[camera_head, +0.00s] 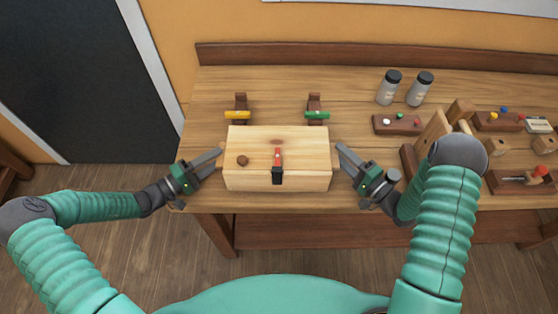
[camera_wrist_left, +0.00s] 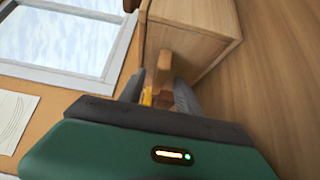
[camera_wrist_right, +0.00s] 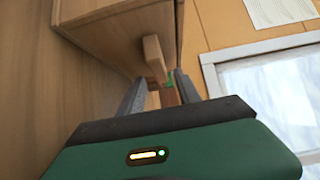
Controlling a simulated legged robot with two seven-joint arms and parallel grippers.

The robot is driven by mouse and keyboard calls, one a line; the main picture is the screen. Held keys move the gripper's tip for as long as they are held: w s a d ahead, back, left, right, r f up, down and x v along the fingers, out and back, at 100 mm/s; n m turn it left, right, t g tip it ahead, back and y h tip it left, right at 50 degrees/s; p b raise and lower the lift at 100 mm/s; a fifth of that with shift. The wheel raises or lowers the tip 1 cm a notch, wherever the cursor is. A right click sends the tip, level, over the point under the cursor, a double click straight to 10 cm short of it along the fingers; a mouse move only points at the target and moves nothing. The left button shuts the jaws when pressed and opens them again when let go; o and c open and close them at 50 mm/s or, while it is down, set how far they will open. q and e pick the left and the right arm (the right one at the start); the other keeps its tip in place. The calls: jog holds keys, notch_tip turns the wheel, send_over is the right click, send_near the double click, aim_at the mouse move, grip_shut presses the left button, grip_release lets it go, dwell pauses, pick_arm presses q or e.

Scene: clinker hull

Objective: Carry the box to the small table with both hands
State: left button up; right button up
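The box (camera_head: 300,178), pale wood with a dark latch and red tab at its front, stands shut on the workbench (camera_head: 220,85). My left gripper (camera_head: 219,156) is at its left end and my right gripper (camera_head: 341,153) at its right end. In the left wrist view, a wooden handle (camera_wrist_left: 163,72) juts from the box end (camera_wrist_left: 190,35), ahead of and between the parted fingers. The right wrist view shows a like handle (camera_wrist_right: 153,58) on the other end, near the parted fingers. Neither gripper visibly clamps a handle. I see no small table.
Behind the box are two wooden pieces with a yellow bar (camera_head: 237,115) and a green bar (camera_head: 317,115). Two dark-lidded jars (camera_head: 389,90) (camera_head: 420,88) stand at the back. Blocks and small boards, one with colored knobs (camera_head: 398,124), crowd the right. A dark door (camera_head: 75,80) is left.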

pick_arm(q)
jog(key=shift+w+d+r, duration=0.1)
jog(key=shift+w+d, duration=0.2)
jog(key=shift+d, duration=0.25)
pick_arm(e)
jog(key=shift+w+a, duration=0.35)
jog(key=shift+w, duration=0.1)
pick_arm(q)
jog(key=shift+a, duration=0.5)
pick_arm(e)
jog(key=shift+a+r, duration=0.15)
jog(key=shift+a, duration=0.4)
pick_arm(q)
jog(key=shift+c, duration=1.1)
pick_arm(e)
jog(key=shift+c, duration=1.2)
pick_arm(q)
jog(key=shift+d, duration=0.2)
grip_shut()
pick_arm(e)
jog(key=shift+d, duration=0.25)
grip_shut()
pick_arm(q)
jog(key=shift+s+a+f, duration=0.1)
jog(key=shift+f, duration=0.1)
pick_arm(e)
jog(key=shift+d, duration=0.1)
pick_arm(q)
jog(key=shift+r, duration=0.1)
